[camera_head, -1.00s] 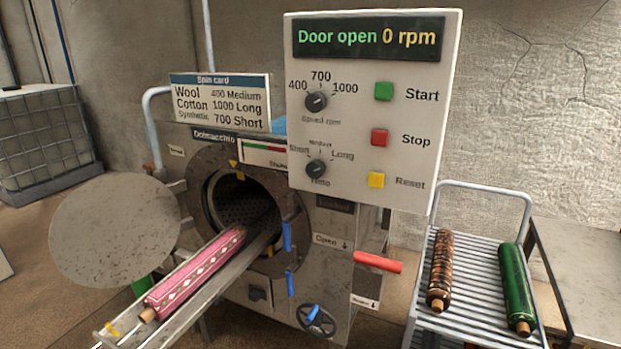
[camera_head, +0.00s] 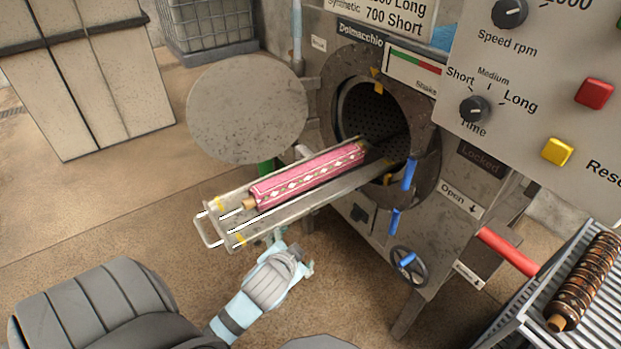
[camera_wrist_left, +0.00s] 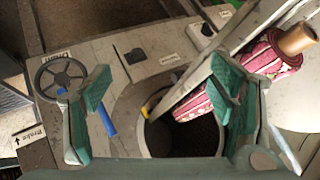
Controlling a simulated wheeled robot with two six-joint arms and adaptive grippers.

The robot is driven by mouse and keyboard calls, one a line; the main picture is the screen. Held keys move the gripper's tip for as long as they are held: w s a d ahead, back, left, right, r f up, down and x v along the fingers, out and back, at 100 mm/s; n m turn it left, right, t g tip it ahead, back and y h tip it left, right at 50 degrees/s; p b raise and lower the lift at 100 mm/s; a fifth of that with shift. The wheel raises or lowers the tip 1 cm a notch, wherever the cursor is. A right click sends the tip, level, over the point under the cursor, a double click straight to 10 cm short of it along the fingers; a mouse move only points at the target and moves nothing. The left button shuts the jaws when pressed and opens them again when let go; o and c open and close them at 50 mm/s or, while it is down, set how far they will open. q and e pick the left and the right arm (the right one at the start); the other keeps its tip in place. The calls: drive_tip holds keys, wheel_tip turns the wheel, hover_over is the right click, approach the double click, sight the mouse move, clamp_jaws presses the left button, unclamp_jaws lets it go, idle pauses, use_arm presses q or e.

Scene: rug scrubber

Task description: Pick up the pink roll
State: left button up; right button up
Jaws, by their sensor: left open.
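The pink roll (camera_head: 310,173), patterned with pale diamonds and with a tan core end, lies lengthwise on the metal tray (camera_head: 330,198). Its far end points into the machine's round opening (camera_head: 372,115). My left gripper (camera_head: 288,252) is open and empty, just in front of the tray's near side and apart from the roll. In the left wrist view the open fingers (camera_wrist_left: 160,110) spread wide. The pink roll (camera_wrist_left: 262,52) passes behind the right finger there, which hides part of it. My right gripper is not in view.
The round door (camera_head: 248,108) stands open left of the opening. A handwheel (camera_head: 408,262), blue handles (camera_head: 409,174) and a red lever (camera_head: 508,251) project at the machine's front. A brown roll (camera_head: 587,280) lies on the rack at right.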

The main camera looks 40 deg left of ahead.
sight(310, 177)
use_arm(q)
drive_tip(key=w+a+r+m+t+y, duration=0.1)
drive_tip(key=w+a+r+t+y, duration=0.2)
drive_tip(key=w+r, duration=0.55)
drive_tip(key=shift+t+h, duration=0.3)
drive_tip(key=shift+h, duration=0.1)
drive_tip(key=b+x, duration=0.1)
drive_tip(key=x, duration=0.3)
drive_tip(key=b+x, duration=0.1)
drive_tip(key=x, duration=0.4)
drive_tip(key=a+b+x, duration=0.1)
drive_tip(key=b+x, duration=0.1)
drive_tip(key=x, duration=0.2)
drive_tip(key=shift+a+f, duration=0.1)
drive_tip(key=shift+a, duration=0.15)
drive_tip(key=c, duration=1.5)
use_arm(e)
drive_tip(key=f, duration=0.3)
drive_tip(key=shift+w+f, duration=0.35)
